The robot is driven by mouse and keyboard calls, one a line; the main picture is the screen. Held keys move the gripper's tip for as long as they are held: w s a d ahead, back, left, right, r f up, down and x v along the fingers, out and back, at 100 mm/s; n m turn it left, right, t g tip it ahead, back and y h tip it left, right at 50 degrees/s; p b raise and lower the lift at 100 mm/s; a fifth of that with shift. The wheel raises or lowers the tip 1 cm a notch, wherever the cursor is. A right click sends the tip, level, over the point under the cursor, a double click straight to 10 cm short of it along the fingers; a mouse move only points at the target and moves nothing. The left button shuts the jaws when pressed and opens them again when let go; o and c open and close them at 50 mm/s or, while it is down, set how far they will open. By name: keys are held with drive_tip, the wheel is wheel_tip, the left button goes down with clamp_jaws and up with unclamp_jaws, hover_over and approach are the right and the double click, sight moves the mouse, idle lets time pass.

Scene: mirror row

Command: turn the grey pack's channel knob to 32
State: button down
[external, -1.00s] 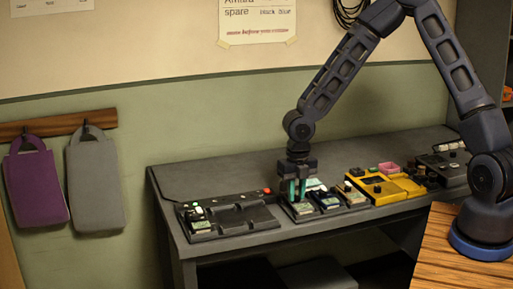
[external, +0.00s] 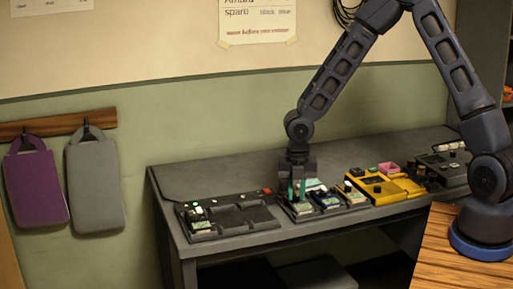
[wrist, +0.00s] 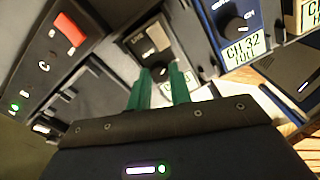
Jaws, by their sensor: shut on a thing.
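The grey pack (wrist: 133,52) is a dark grey box with a pale label, under my gripper in the wrist view. In the external view it is the left pack (external: 303,210) of the middle row on the bench. Its dark channel knob (wrist: 158,71) sits between the green fingers of my gripper (wrist: 161,82), which is shut on it. The fingers cover part of the label, so I cannot read its channel. In the external view my gripper (external: 297,190) points straight down onto the pack.
A blue pack (wrist: 222,12) labelled CH 32 stands close on the right, with its own knob. A charger with a red switch (wrist: 69,33) and lit green lights is at left. A yellow unit (external: 380,187) stands further right on the bench.

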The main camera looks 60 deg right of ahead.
sight(296, 196)
drive_tip(key=m, duration=0.4)
drive_tip(key=shift+m, duration=0.3)
drive_tip(key=m, duration=0.4)
drive_tip(key=shift+m, duration=0.3)
drive_tip(key=c, duration=1.3)
unclamp_jaws()
drive_tip(key=shift+o, duration=0.2)
wheel_tip(296, 196, up, 11)
